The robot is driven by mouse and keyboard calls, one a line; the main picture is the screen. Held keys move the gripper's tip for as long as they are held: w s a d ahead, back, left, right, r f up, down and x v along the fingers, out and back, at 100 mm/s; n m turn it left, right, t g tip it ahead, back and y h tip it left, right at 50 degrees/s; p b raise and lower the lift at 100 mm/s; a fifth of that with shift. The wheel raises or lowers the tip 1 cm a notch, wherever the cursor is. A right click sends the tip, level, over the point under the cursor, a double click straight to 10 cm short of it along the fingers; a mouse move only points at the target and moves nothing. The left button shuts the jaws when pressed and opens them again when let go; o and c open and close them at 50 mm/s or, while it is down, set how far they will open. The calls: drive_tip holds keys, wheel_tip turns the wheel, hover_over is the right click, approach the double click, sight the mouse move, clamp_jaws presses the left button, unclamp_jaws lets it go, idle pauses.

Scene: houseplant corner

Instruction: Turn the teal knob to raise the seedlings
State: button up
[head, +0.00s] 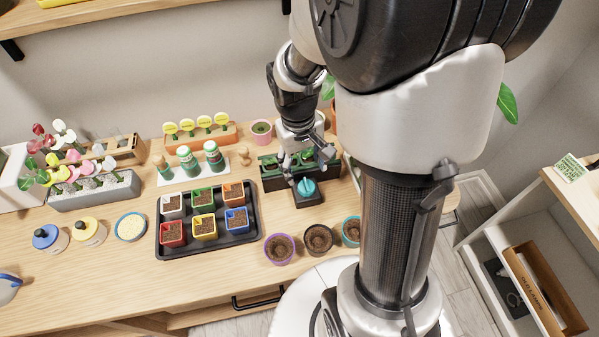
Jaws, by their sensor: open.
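The teal knob (306,187) sits on top of a small dark box (308,201) toward the right end of the table. A dark planter (272,181) with green seedlings (270,162) stands right behind the box. My gripper (308,166) is open just above and behind the knob. It looks apart from the knob, but I cannot tell the exact gap. My gripper and arm hide part of the seedlings and the planter's back.
A black tray (209,249) with several coloured soil pots lies to the left. Purple-rimmed (279,248), dark (318,239) and blue-rimmed (351,231) pots stand in front of the knob box. A white stand (192,170) with green-capped bottles is at the back left. An open drawer (535,280) is at right.

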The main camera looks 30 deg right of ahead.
sight(305, 184)
drive_tip(key=f+b, duration=0.1)
drive_tip(key=f, duration=0.2)
drive_tip(key=f+b, duration=0.1)
drive_tip(key=f, duration=0.2)
drive_tip(key=f+b, duration=0.1)
drive_tip(key=f, duration=0.2)
drive_tip(key=shift+d+f, duration=0.2)
drive_tip(key=shift+d, duration=0.2)
drive_tip(key=shift+c, duration=0.3)
drive_tip(key=c, duration=1)
drive_tip(key=shift+m, duration=0.4)
drive_tip(key=m, duration=0.2)
drive_tip(key=shift+m, duration=0.4)
drive_tip(key=shift+w+m+g, duration=0.15)
drive_tip(key=shift+m+g, duration=0.15)
drive_tip(key=shift+m, duration=1.5)
